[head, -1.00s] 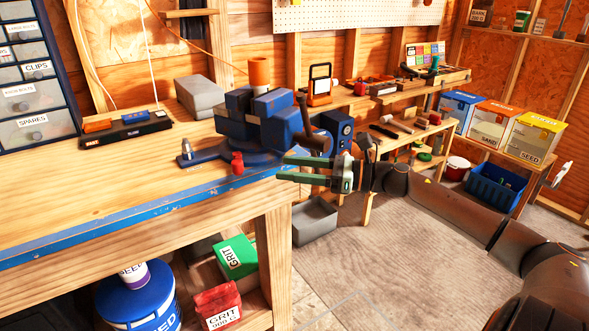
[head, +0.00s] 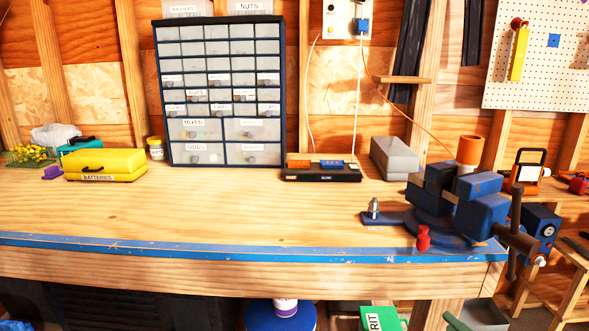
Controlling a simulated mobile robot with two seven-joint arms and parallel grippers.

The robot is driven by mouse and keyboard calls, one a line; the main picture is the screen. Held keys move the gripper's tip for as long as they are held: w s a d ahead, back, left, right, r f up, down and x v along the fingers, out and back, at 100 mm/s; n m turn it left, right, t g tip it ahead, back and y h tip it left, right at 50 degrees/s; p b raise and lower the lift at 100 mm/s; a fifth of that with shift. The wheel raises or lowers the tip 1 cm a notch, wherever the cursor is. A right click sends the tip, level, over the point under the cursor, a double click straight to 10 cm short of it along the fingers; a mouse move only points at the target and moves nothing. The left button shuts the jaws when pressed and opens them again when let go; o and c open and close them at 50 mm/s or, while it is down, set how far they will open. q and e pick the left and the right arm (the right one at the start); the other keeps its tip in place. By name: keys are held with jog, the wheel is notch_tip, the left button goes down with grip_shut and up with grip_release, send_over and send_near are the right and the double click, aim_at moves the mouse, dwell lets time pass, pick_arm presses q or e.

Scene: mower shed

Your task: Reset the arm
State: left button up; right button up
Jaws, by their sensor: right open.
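The rest of my right arm is out of the picture or hidden. My left gripper is not in view.
A blue vise (head: 465,205) stands on the bench's right end, with a small red object (head: 423,238) beside it. A drawer cabinet (head: 220,95), a black tray (head: 320,172) and a yellow batteries case (head: 105,166) stand along the back. The bench's front middle is clear.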

jog(key=s+a+f+m+g+h, duration=0.1)
jog(key=s+a+f+m+h, duration=0.15)
jog(key=f+m, duration=0.35)
jog(key=s+a+f+m+g+h, duration=0.1)
jog(key=s+a+f+m, duration=0.2)
jog(key=f+m, duration=0.2)
jog(key=s+a+f+m+g, duration=0.3)
jog(key=s+a+f+m, duration=0.2)
jog(key=s+a+m, duration=0.25)
jog(key=s+a+f+m+g, duration=0.3)
jog(key=s+a+f+m, duration=0.35)
jog(key=a, duration=0.25)
pick_arm(q)
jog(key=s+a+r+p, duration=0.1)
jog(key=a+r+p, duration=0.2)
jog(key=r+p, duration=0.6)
jog(key=p, duration=0.3)
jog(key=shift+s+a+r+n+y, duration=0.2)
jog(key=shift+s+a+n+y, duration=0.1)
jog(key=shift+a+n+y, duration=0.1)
pick_arm(e)
jog(key=d+r, duration=0.4)
jog(key=r, duration=0.6)
jog(key=shift+s+d+m+t, duration=0.2)
jog(key=shift+s+m+t, duration=0.1)
jog(key=shift+m, duration=0.1)
jog(key=shift+h, duration=0.25)
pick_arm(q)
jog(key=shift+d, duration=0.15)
